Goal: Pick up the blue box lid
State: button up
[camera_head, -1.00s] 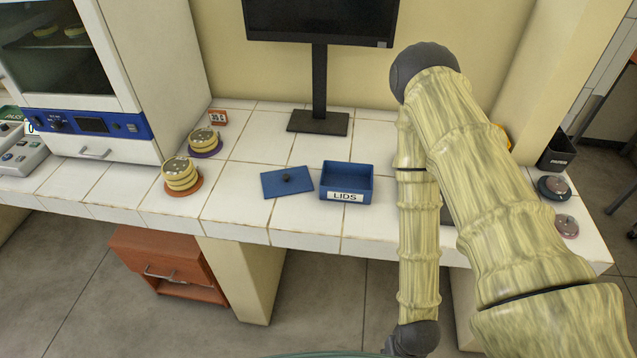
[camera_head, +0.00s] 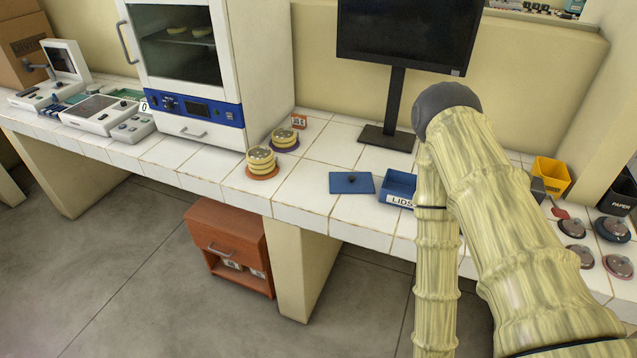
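The blue box lid (camera_head: 351,183) lies flat on the white tiled bench, with a small dark knob on its top. Just right of it stands the open blue box (camera_head: 397,188) labelled LIDS, its right side partly hidden behind my arm. My arm crosses the right half of the view. My gripper is not in view.
Stacked dishes stand on an orange mat (camera_head: 262,175) and a purple mat (camera_head: 285,147) left of the lid. A monitor (camera_head: 405,40) rises behind. The incubator (camera_head: 190,70) stands left. A yellow bin (camera_head: 551,176) and several round items are right.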

aim_at(340, 182)
jog(key=u, duration=1.55)
jog(key=i, duration=0.75)
jog(key=z, duration=1.4)
